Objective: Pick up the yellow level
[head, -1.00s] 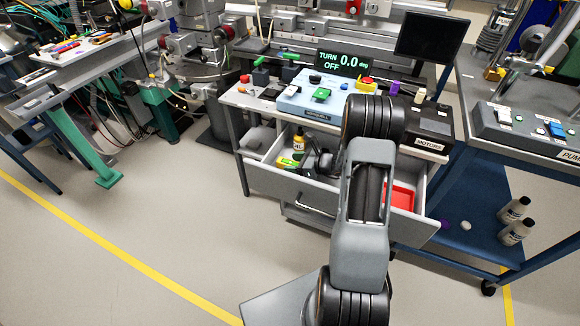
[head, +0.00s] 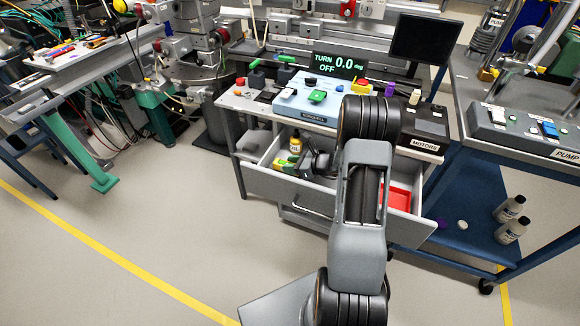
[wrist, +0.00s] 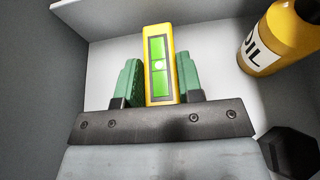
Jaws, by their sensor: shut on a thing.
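The yellow level (wrist: 160,36), with a bright green window on its face, stands between the two green fingers of my gripper (wrist: 160,84) in the wrist view. The fingers are shut on it, one on each side. It is inside the open drawer (wrist: 105,22), near a drawer wall. In the head view the level (head: 283,164) shows small at the drawer's left end, with my gripper (head: 300,162) just right of it. I cannot tell whether the level touches the drawer floor.
A yellow oil bottle (wrist: 278,42) stands right of the level, and a dark hexagonal thing (wrist: 290,152) lies below it. A red tray (head: 397,198) is at the drawer's right end. The control box (head: 310,97) stands on the bench above. Floor is clear at the left.

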